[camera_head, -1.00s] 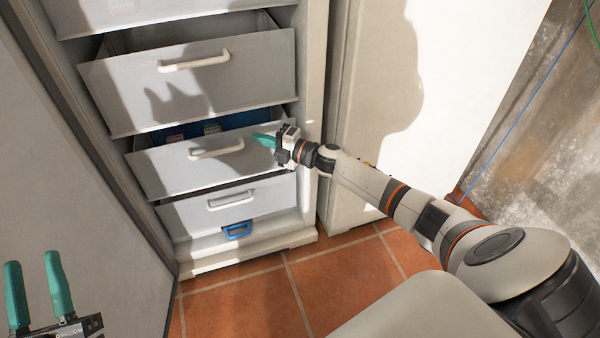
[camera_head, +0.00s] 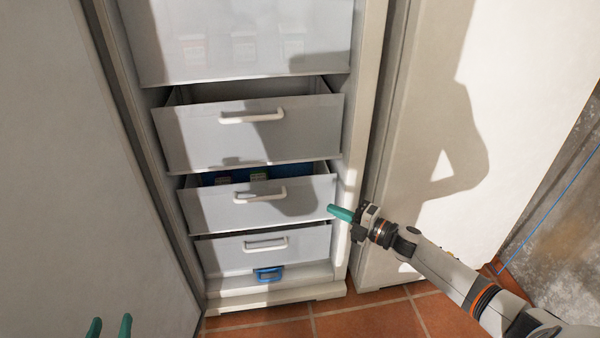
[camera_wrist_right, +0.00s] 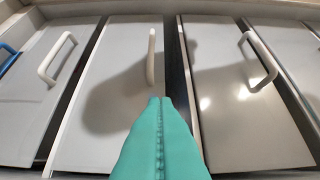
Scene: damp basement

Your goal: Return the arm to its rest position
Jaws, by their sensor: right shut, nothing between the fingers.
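My right arm (camera_head: 455,278) comes in from the lower right of the head view. Its gripper (camera_head: 331,208) has teal fingers and points left at the right end of a partly open drawer (camera_head: 215,212); I cannot tell whether it touches the drawer. In the right wrist view the two fingers (camera_wrist_right: 158,102) are pressed together with nothing between them. The drawer fronts and their white handles lie ahead of them. My left gripper (camera_head: 110,326) shows only its two teal fingertips at the bottom left edge of the head view, spread apart with nothing seen between them.
A tall white cabinet holds several drawers; an upper drawer (camera_head: 190,140) also stands out. A blue handle (camera_head: 268,274) is at the bottom. A pale door panel (camera_head: 110,180) is at left, a white surface (camera_head: 480,130) at right. Tiled floor (camera_head: 370,322) shows below.

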